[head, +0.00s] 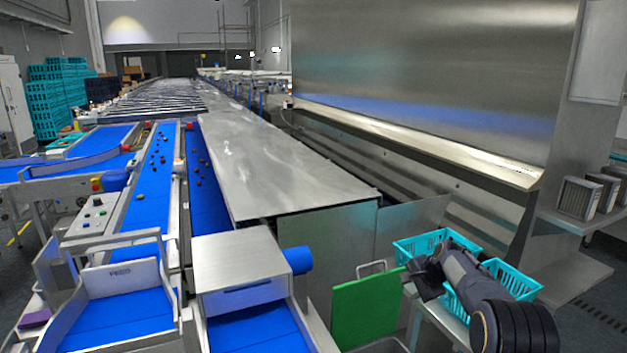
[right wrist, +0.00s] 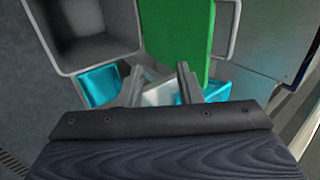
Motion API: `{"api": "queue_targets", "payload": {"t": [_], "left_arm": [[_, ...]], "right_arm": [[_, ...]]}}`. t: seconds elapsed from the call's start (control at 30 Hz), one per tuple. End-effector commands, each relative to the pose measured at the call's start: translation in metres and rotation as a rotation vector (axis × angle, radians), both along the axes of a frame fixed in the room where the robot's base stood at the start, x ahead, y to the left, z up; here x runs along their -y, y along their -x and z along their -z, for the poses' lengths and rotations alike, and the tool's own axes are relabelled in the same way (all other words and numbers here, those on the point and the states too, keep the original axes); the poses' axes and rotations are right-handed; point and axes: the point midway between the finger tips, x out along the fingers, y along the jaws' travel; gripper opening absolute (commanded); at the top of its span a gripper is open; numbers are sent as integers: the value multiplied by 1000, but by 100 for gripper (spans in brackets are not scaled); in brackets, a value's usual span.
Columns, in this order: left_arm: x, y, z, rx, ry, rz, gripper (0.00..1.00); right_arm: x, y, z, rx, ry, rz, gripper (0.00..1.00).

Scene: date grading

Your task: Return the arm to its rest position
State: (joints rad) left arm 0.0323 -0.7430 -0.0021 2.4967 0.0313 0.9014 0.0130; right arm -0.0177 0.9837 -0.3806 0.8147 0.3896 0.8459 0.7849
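My right arm (head: 465,280) comes in from the lower right of the head view. Its dark gripper (head: 415,280) hangs over the turquoise baskets at the right. In the right wrist view the two grey fingers of the right gripper (right wrist: 160,80) stand apart with nothing held between them. Pale and turquoise things show beyond the fingertips. My left arm and left gripper are not in either view.
Turquoise baskets (head: 408,246) stand under and beside the right arm. A green board (head: 366,310) stands left of the gripper. A grey bin (right wrist: 64,40) shows in the wrist view. Blue conveyor belts (head: 152,185) with several dark dates run along the left.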

Motion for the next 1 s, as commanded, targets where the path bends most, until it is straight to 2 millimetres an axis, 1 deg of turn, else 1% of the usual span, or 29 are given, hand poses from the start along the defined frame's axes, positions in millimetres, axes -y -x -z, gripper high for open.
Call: {"api": "queue_targets", "payload": {"t": [0.03,0.23,0.37,0.47,0.57,0.67,0.77,0.8,0.87,0.9,0.97,1.0], "left_arm": [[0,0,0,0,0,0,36],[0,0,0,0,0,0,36],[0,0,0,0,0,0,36],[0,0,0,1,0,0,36],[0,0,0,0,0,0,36],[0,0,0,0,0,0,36],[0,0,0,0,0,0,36],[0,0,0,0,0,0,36],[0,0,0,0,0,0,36],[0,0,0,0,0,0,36],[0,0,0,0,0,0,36],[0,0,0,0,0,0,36]], "right_arm": [[4,3,-8,7,1,-1,33],[12,19,-25,10,3,-19,33],[18,35,-41,14,3,-36,33],[23,53,-57,20,7,-58,33],[27,76,-75,29,8,-89,33],[30,106,-95,42,14,-130,33],[28,149,-118,62,26,-194,33],[26,171,-127,73,33,-228,33],[21,206,-139,92,49,-287,33],[16,230,-146,105,64,-327,33],[8,267,-152,125,87,-392,33],[2,292,-154,139,108,-436,33]]}}
